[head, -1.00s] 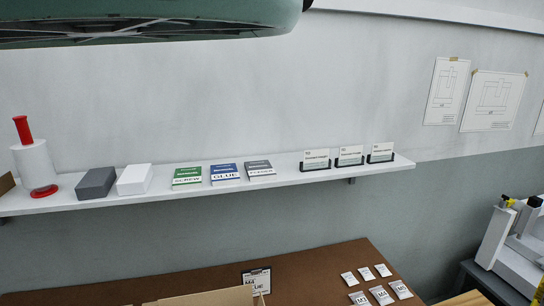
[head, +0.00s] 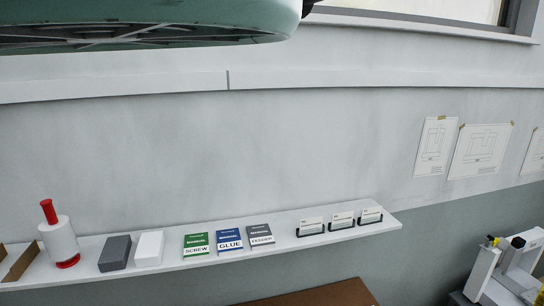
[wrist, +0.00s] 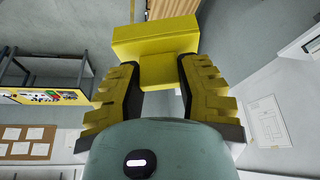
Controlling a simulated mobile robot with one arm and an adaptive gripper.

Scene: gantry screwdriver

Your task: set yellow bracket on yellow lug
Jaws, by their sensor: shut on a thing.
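A yellow bracket (wrist: 156,38) shows in the wrist view as a broad block with a narrower part below it. My gripper (wrist: 158,80) is shut on that narrower part, with one black-and-yellow finger on each side. The bracket is held up off any surface that I can see. I cannot make out the yellow lug in either view. A small yellow part (head: 494,240) shows on a white machine at the right edge of the head view, but I cannot tell what it is.
A brown table (head: 325,294) shows at the bottom edge. The white machine (head: 483,275) stands at the right. A dark rack (wrist: 40,78) appears in the wrist view.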

